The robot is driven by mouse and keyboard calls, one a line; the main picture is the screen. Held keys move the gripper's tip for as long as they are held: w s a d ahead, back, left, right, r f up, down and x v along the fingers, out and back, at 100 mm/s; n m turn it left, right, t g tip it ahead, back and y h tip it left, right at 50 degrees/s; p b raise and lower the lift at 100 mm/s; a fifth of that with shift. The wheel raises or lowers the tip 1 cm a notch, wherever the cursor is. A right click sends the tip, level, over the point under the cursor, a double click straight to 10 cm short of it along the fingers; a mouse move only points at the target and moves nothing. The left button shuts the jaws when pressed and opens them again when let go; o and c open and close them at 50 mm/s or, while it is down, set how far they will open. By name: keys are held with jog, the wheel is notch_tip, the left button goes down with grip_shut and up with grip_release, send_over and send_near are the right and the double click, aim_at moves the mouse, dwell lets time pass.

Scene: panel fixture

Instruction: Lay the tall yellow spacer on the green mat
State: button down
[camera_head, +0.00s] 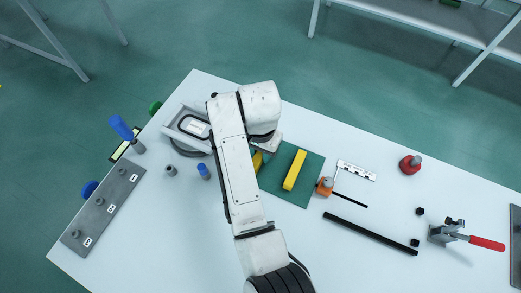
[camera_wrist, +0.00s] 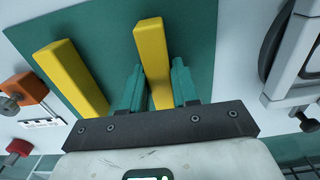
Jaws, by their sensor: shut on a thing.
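My gripper (camera_wrist: 156,88) is shut on a yellow spacer (camera_wrist: 151,50), with one teal finger on each side of it. The held spacer is over the green mat (camera_wrist: 100,28); whether it touches the mat I cannot tell. A second yellow spacer (camera_wrist: 70,76) lies on the mat to the left, apart from my fingers. In the head view this second spacer (camera_head: 295,170) lies on the mat (camera_head: 312,168), and the held spacer (camera_head: 257,161) shows only partly beside my arm, which hides my fingers. Which spacer is taller is unclear.
An orange block (camera_head: 325,186) with a grey knob sits at the mat's right edge. A grey fixture (camera_head: 188,124) stands left of my arm. A black bar (camera_head: 370,233), a red knob (camera_head: 410,165) and a red-handled clamp (camera_head: 450,233) are to the right.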

jog(key=shift+f, duration=0.15)
jog(key=c, duration=0.8)
grip_release()
jog(key=shift+c, duration=0.2)
notch_tip(320, 180, up, 12)
jog(key=p, duration=0.3)
